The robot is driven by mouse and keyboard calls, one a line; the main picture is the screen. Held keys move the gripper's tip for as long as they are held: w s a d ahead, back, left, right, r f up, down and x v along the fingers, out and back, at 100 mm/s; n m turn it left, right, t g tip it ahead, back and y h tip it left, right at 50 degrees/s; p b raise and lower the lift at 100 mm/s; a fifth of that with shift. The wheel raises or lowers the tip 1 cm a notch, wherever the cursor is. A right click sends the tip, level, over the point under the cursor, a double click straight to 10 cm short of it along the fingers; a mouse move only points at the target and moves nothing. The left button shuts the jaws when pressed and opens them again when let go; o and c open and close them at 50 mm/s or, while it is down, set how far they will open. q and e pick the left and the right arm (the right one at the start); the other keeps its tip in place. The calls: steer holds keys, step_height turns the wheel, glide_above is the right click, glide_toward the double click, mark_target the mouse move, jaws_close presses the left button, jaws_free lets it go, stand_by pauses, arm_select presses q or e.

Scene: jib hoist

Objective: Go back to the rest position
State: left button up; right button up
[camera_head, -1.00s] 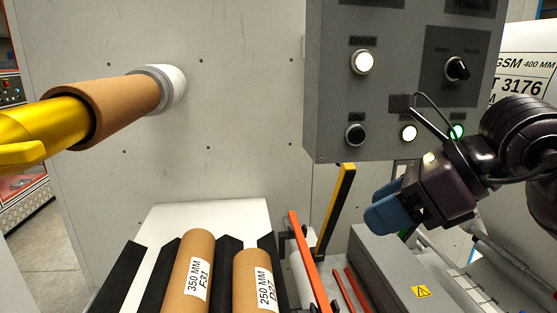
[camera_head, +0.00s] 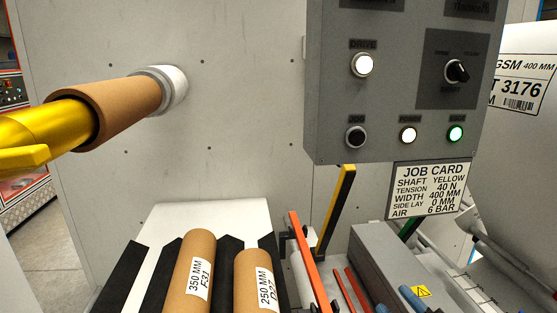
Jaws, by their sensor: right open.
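My right gripper (camera_head: 430,301) shows only as two blue fingertips at the bottom edge, right of centre, in the head view. They stand apart with a gap between them, in front of the grey box with the yellow warning label. The gripper is open and I see nothing between the tips. The rest of my right arm is out of frame. My left gripper is not in view.
The grey control panel (camera_head: 393,90) has lit white and green buttons. A job card (camera_head: 430,190) hangs below it. A cardboard core (camera_head: 118,108) sits on the yellow shaft (camera_head: 40,127) at left. Two labelled cores (camera_head: 190,270) lie in a black rack.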

steer(key=s+d+f+m+g+h, duration=0.1)
steer(key=s+d+f+m+h, duration=0.2)
steer(key=f+m+h, duration=0.3)
steer(key=s+d+f+m+h, duration=0.2)
steer(key=d+f+m+h, duration=0.15)
steer(key=f, duration=0.55)
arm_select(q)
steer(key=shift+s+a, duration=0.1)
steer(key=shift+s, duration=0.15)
arm_select(e)
steer(key=s+f+m+g+h, duration=0.3)
steer(key=s+f+m+g, duration=0.3)
steer(key=s+f, duration=0.6)
steer(key=shift+s+d+f+m+g, duration=0.3)
steer(key=shift+d+f+m, duration=0.1)
steer(key=shift+f, duration=0.5)
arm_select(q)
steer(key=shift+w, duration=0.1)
